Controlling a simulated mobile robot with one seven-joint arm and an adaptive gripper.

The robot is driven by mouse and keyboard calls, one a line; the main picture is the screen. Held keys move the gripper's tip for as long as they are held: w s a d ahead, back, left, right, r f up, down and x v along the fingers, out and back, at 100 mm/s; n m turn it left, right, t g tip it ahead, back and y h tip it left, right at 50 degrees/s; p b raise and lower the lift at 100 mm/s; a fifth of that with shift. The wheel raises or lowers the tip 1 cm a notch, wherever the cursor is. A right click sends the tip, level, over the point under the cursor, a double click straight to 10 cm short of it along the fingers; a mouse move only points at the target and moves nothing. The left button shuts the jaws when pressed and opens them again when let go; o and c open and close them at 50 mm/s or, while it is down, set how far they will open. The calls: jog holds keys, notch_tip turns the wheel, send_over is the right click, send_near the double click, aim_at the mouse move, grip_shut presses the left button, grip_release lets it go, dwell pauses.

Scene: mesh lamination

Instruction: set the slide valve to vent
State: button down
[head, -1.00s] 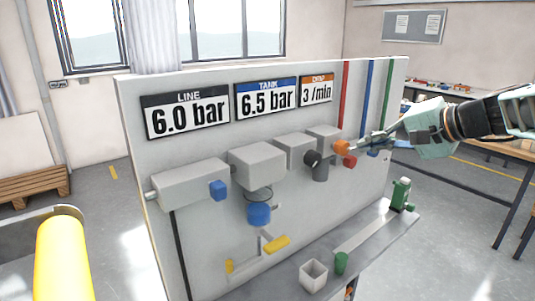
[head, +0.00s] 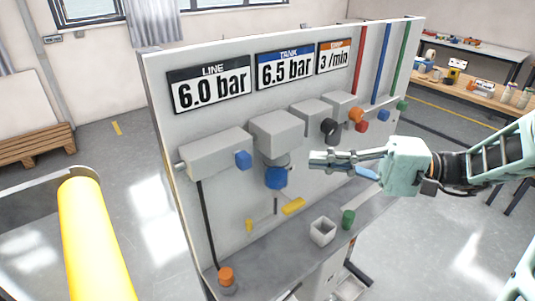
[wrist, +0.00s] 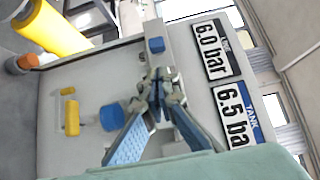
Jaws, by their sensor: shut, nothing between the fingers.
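The grey panel (head: 228,127) carries several grey housings. No label readable here names the slide valve, and I see no vent mark. The leftmost housing (head: 213,155) has a blue block (head: 243,160) on its front; the block also shows in the wrist view (wrist: 156,45). Right of it, a round blue knob (head: 276,178) hangs under another housing (head: 277,131) and shows in the wrist view (wrist: 112,117). My gripper (head: 313,160) is shut and empty in front of the panel, right of both. In the wrist view its fingertips (wrist: 157,84) point towards the blue block, apart from it.
Yellow handles (head: 293,206) sit low on the panel. Black (head: 330,127), orange (head: 356,114) and red (head: 361,126) knobs project at right. A white open box (head: 322,231) and green cylinder (head: 348,219) stand on the shelf. A yellow cylinder (head: 92,240) is at left.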

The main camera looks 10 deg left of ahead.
aim_at(243, 161)
jog(key=shift+a, duration=0.1)
jog(key=a+p, duration=0.2)
jog(key=a, duration=0.7)
jog(key=shift+s+a, duration=0.35)
jog(key=shift+a, duration=0.05)
jog(key=s+a+b, duration=0.1)
jog(key=s+a, duration=0.3)
jog(key=s, duration=0.1)
jog(key=shift+a, duration=0.15)
jog(key=shift+s, duration=0.1)
